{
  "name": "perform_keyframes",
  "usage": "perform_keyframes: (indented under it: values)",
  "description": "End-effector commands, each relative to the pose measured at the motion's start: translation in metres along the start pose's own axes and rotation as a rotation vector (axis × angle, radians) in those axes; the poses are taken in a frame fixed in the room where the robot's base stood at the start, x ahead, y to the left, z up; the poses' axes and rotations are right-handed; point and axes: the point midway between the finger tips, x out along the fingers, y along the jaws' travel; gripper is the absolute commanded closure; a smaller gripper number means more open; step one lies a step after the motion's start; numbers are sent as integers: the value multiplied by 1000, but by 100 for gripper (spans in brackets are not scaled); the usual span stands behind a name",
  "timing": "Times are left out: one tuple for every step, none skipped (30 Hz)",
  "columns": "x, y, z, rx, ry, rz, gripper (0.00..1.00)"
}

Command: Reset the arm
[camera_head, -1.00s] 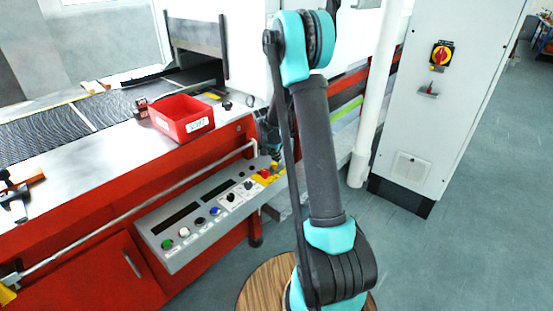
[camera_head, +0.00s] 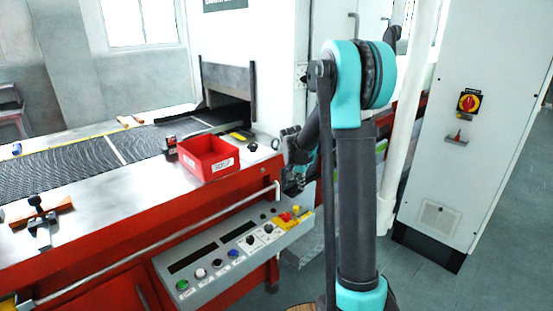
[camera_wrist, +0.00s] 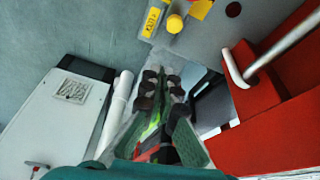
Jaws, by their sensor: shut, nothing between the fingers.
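My arm, with dark links and turquoise joints, stands upright right of centre in the head view. Its forearm reaches down behind the upper link. My gripper (camera_head: 293,183) hangs past the right end of the machine's table, just above the control panel (camera_head: 235,247), partly hidden by the arm. In the wrist view my gripper (camera_wrist: 162,82) shows with its dark fingers close together and nothing held between them. It points down towards the floor, close to the panel and the red machine side (camera_wrist: 265,135).
A red bin (camera_head: 208,160) sits on the machine table beside the mesh belt (camera_head: 75,166). A metal rail (camera_head: 150,240) runs along the front. A white post (camera_head: 409,130) and a grey cabinet (camera_head: 470,60) stand to the right. Floor is open beyond the cabinet.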

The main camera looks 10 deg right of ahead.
Motion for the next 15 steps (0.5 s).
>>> perform_keyframes:
  values:
    - [-7,11,9,-24,-4,-9,100]
    - [-12,18,15,-43,-6,-16,100]
    - [-18,27,24,-73,-9,-26,100]
    - [-23,35,31,-97,-10,-35,100]
    - [-27,42,39,-122,-12,-45,100]
    - [-33,53,50,-156,-14,-56,100]
    - [-37,60,58,-180,-15,-65,100]
    - [-40,68,66,-205,-17,-75,100]
    - [-45,78,77,-238,-17,-87,100]
    - [-48,86,86,-263,-17,-96,100]
    - [-51,93,94,-287,-17,-106,100]
    - [-54,103,106,-319,-16,-118,100]
    - [-56,111,115,-344,-15,-126,100]
    - [-58,118,124,-367,-15,-136,100]
    - [-60,128,136,-400,-13,-149,100]
